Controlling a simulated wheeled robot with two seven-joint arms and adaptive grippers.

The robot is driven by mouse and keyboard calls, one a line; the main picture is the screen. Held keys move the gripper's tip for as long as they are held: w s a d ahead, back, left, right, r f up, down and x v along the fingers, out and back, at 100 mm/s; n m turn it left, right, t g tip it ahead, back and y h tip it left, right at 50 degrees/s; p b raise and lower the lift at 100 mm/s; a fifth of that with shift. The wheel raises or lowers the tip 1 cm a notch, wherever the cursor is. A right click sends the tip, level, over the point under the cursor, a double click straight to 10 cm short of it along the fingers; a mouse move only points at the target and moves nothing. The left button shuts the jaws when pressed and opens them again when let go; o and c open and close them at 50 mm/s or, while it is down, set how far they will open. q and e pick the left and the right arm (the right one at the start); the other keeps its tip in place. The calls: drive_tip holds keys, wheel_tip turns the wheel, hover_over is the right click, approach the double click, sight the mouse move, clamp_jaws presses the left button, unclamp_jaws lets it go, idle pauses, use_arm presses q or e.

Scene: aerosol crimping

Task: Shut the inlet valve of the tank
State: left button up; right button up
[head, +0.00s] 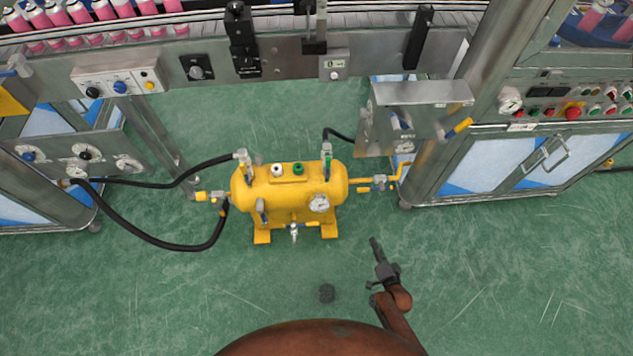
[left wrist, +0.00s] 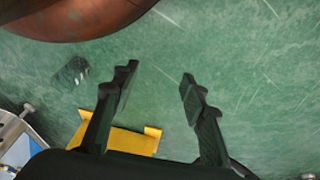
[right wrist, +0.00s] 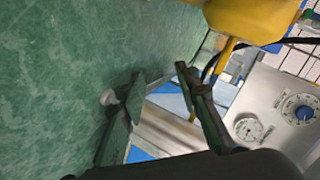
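The yellow tank (head: 262,190) lies on the floor in the middle of the head view. A fitting with a yellow part (head: 205,197) sits at its left end, near a black hose. A valve (head: 379,182) sits on the yellow pipe at its right end. No label shows which is the inlet, and handle positions are too small to tell. My right gripper (head: 378,256) is right of and nearer than the tank, apart from it. In the right wrist view its fingers (right wrist: 162,82) are apart and empty. My left gripper (left wrist: 158,85) is open and empty, outside the head view.
Black hoses (head: 165,243) curve over the floor left of the tank. A grey cabinet (head: 530,165) stands right, and a gauge panel (head: 70,155) left. A conveyor (head: 290,20) crosses the back.

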drive_tip(key=w+a+r+m+t+b, duration=0.1)
drive_tip(key=w+a+m+t+b, duration=0.25)
drive_tip(key=w, duration=0.55)
use_arm(q)
drive_tip(key=w+d+r+h+b, duration=0.1)
drive_tip(key=w+d+r+b, duration=0.2)
drive_tip(key=w+r+b, duration=0.25)
use_arm(e)
drive_tip(key=m+t+h, duration=0.1)
drive_tip(key=m, duration=0.3)
approach(363, 189)
drive_tip(key=w+f, duration=0.2)
use_arm(q)
drive_tip(key=shift+w+d+f+t+b, duration=0.15)
drive_tip(key=shift+w+f+t+b, duration=0.35)
drive_tip(key=shift+f+t, duration=0.35)
drive_tip(key=shift+w+d+f+t+b, duration=0.1)
drive_tip(key=shift+w+f+t+b, duration=0.4)
drive_tip(key=shift+f, duration=0.4)
use_arm(e)
drive_tip(key=shift+w+r, duration=0.25)
drive_tip(key=shift+w, duration=1.75)
drive_tip(key=shift+w+r, duration=0.2)
drive_tip(key=shift+w, duration=1.8)
drive_tip(key=shift+c, duration=0.7)
clamp_jaws()
